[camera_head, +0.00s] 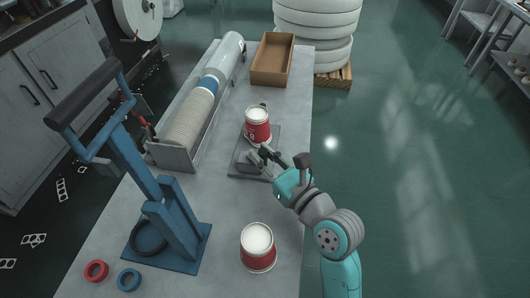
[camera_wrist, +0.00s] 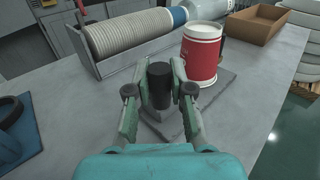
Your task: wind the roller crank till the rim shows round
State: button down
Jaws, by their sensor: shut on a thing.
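A red and white cup (camera_head: 257,131) stands upright on the dark grey plate (camera_head: 240,168) of the roller, near the middle of the bench. Its white rim faces up; whether the rim is evenly round is too small to tell. The cup also shows in the wrist view (camera_wrist: 201,58), just beyond my fingers. My gripper (camera_head: 268,153) is at the near side of the cup. In the wrist view my gripper (camera_wrist: 160,92) is shut on the black upright crank handle (camera_wrist: 159,82), one finger on each side. The crank's lower part is largely hidden.
A second red cup (camera_head: 258,262) stands at the near bench edge. A blue lever press (camera_head: 170,215) stands left, beside red (camera_head: 96,270) and blue (camera_head: 129,279) rings. A trough of nested cups (camera_head: 187,122) and an empty brown box (camera_head: 271,62) lie farther back.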

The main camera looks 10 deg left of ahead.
jog(key=shift+s+a+m+t+h, duration=0.15)
jog(key=shift+s+m+t+h, duration=0.05)
jog(key=shift+m+t+h, duration=0.6)
jog(key=c, duration=1)
grip_release()
jog(key=shift+v, duration=3.7)
jog(key=shift+r, duration=0.1)
